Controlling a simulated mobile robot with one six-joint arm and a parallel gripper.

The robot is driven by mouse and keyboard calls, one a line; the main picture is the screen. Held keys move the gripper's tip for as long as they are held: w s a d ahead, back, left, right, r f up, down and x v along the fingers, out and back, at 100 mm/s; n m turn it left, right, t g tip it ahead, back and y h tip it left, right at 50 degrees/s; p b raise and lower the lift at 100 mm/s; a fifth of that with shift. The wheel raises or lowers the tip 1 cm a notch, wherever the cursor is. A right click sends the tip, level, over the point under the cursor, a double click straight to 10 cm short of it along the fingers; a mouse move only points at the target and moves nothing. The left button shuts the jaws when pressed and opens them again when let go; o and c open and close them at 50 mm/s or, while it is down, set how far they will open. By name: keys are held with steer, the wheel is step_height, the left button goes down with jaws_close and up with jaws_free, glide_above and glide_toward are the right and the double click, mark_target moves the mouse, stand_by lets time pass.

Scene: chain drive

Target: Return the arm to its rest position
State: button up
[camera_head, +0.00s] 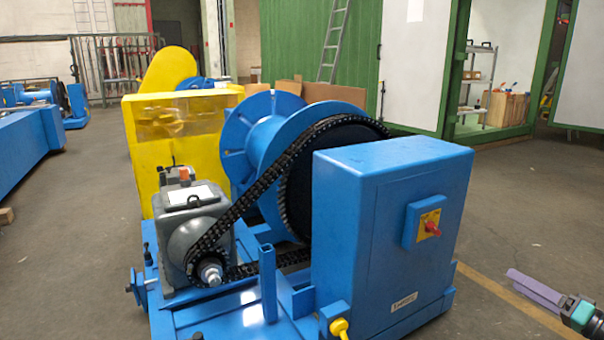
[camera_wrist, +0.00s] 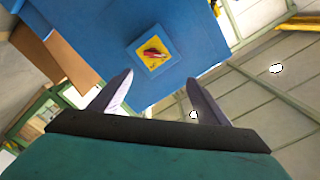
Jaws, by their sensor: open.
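My gripper (camera_head: 535,292) shows at the lower right of the head view, to the right of the blue cabinet and apart from it. In the wrist view my gripper (camera_wrist: 160,92) has its two fingers spread with nothing between them. The blue cabinet (camera_head: 345,220) carries a red switch on a yellow plate (camera_head: 429,226). The switch (camera_wrist: 155,54) shows in the wrist view ahead of and between the fingertips. A black chain (camera_head: 255,190) runs around the large wheel and the small sprocket (camera_head: 210,271) at the motor. Most of my arm is out of view.
A grey motor (camera_head: 190,235) stands on the blue base frame at left. A yellow guard (camera_head: 165,130) and a blue drum (camera_head: 245,135) are behind. Open floor with a yellow line (camera_head: 515,300) lies right of the cabinet. A green-framed booth with shelves (camera_head: 480,80) is farther back.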

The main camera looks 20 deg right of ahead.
steer(key=w+a+n+g+y+p, duration=0.3)
steer(key=w+a+y+p, duration=0.3)
steer(key=w+a+p, duration=0.85)
steer(key=w+a+f+n+g+y+p, duration=0.1)
steer(key=w+a+f+g+y+p, duration=0.2)
steer(key=a, duration=1.2)
steer(key=w+a+f+n+g+p, duration=0.1)
steer(key=a+f+g+p, duration=0.35)
steer(key=a, duration=0.95)
steer(key=s+a+f+n+g+h+p, duration=0.1)
steer(key=s+a+f+g+p, duration=0.3)
steer(key=s+a, duration=0.2)
steer(key=s+a+f+g+h+p, duration=0.2)
steer(key=s+a+f+g+p, duration=0.1)
steer(key=s+a, duration=0.4)
steer(key=s+a+f+n+g+h+p, duration=0.1)
steer(key=s+a+f+g+p, duration=0.3)
steer(key=s+a, duration=0.2)
steer(key=s+d+f+g+h+p, duration=0.25)
steer(key=s+h, duration=0.25)
steer(key=s, duration=0.5)
steer(key=d+f+t+h, duration=0.1)
steer(key=d+f+h, duration=0.2)
steer(key=d, duration=0.5)
steer(key=shift+s+d+f+m+h, duration=0.3)
steer(key=shift+s+m+h, duration=0.1)
steer(key=shift+h, duration=0.1)
